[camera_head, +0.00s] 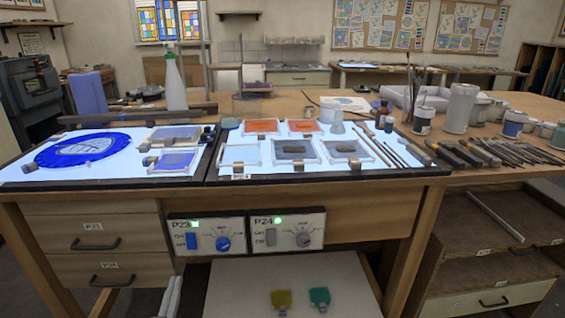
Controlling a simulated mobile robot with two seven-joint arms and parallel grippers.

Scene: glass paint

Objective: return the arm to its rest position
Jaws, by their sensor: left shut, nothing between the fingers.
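I cannot make out either of my grippers in the head view. No arm is seen reaching over the worktable, so how the arms are posed does not show. The wooden worktable (400,196) stands in front of me with two lit panels on top. A round blue glass piece (82,149) lies on the left panel. Several small framed panes, including an orange one (262,126) and a grey one (295,151), lie on the lit panels.
A spray bottle (175,82) stands at the back left. Jars (459,107), brushes and tools (520,150) crowd the right side. Control boxes (206,235) are on the table front. Yellow (281,298) and teal (319,296) items lie on the lower shelf (235,290).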

